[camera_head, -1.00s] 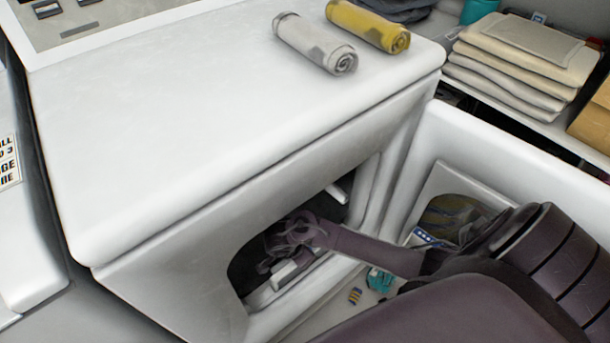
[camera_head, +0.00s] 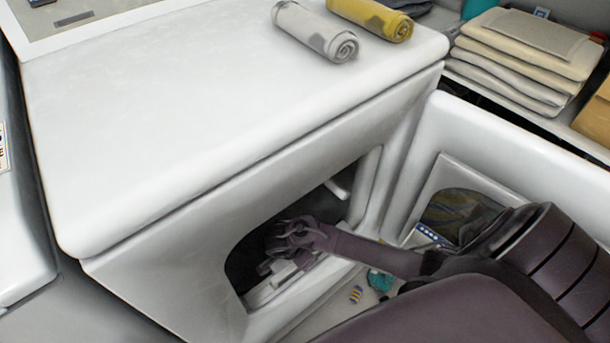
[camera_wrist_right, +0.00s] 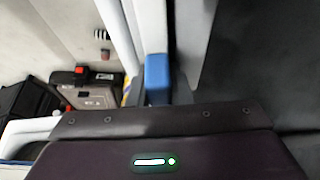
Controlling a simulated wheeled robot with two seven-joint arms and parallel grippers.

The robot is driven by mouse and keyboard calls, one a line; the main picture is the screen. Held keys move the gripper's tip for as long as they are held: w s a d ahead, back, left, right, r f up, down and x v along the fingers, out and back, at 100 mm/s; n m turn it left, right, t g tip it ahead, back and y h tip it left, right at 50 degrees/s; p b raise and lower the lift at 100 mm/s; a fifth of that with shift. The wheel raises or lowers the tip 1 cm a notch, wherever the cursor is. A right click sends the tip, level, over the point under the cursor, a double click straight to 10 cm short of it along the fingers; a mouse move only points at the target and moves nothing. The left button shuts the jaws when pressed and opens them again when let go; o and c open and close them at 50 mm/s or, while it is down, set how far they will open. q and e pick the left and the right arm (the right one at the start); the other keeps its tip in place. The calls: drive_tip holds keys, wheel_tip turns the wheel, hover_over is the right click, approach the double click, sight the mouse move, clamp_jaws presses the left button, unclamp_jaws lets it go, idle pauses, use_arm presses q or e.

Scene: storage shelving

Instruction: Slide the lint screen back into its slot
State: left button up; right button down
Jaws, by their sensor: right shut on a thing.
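My right gripper (camera_head: 283,256) reaches into the dark opening in the front of the white dryer (camera_head: 170,271). It is shut on a pale piece (camera_head: 284,274) low in the opening, which I take to be the lint screen. Most of the screen is hidden by the gripper and the dryer front, so I cannot tell how it sits against its slot. In the right wrist view a blue block (camera_wrist_right: 158,73) stands just beyond the gripper housing, with a pale upright part behind it. My left gripper is not in view.
The open dryer door (camera_head: 500,150) stands to the right, near my right arm. A grey rolled towel (camera_head: 314,31) and a yellow one (camera_head: 370,18) lie on the dryer top. Folded towels (camera_head: 525,55) sit on a shelf behind. Small items, including a teal one (camera_head: 380,282), lie below the opening.

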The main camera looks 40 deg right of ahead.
drive_tip(key=shift+f, duration=0.25)
drive_tip(key=c, duration=1.3)
unclamp_jaws()
drive_tip(key=shift+r, duration=0.15)
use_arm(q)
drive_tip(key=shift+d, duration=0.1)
use_arm(e)
drive_tip(key=shift+o, duration=0.2)
drive_tip(key=shift+w, duration=0.1)
drive_tip(key=shift+w+r, duration=0.1)
drive_tip(key=shift+a+r, duration=0.1)
drive_tip(key=shift+r, duration=0.1)
drive_tip(key=p+v, duration=0.2)
drive_tip(key=v, duration=0.2)
drive_tip(key=shift+p+v, duration=0.3)
drive_tip(key=shift+v, duration=0.85)
drive_tip(key=shift+s+a+r, duration=0.2)
drive_tip(key=shift+s+r, duration=0.1)
drive_tip(key=shift+s, duration=0.05)
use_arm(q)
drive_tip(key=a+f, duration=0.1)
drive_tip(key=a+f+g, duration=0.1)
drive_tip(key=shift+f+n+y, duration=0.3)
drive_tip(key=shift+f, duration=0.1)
